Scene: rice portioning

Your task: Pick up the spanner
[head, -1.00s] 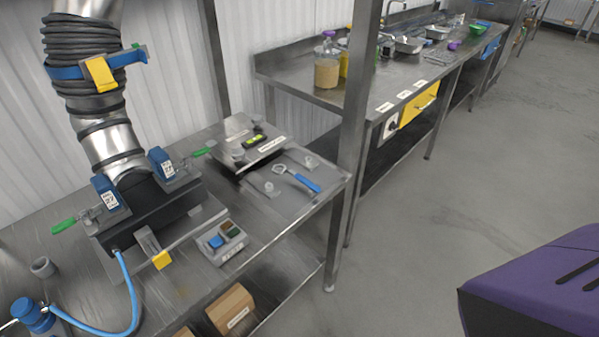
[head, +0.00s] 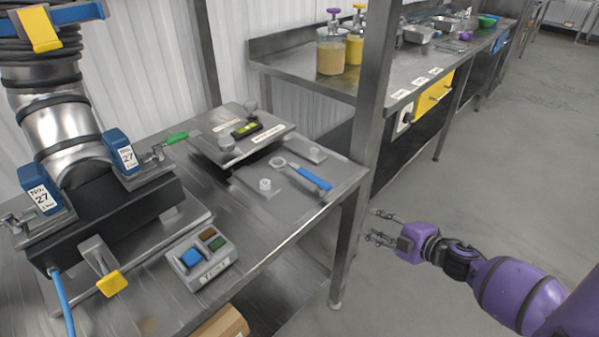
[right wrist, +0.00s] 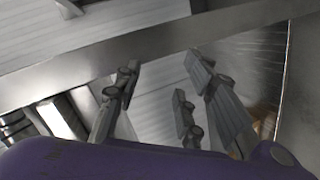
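The spanner (head: 309,177) has a blue handle and a metal ring end. The spanner cannot be made out in the right wrist view. My left gripper is not in view.
A metal post (head: 372,100) rises at the bench's right corner, near my right gripper. A plate with a green level (head: 246,130) stands behind the spanner. A button box (head: 201,258) and a clamped pipe (head: 75,135) are to the left. Open floor lies to the right.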

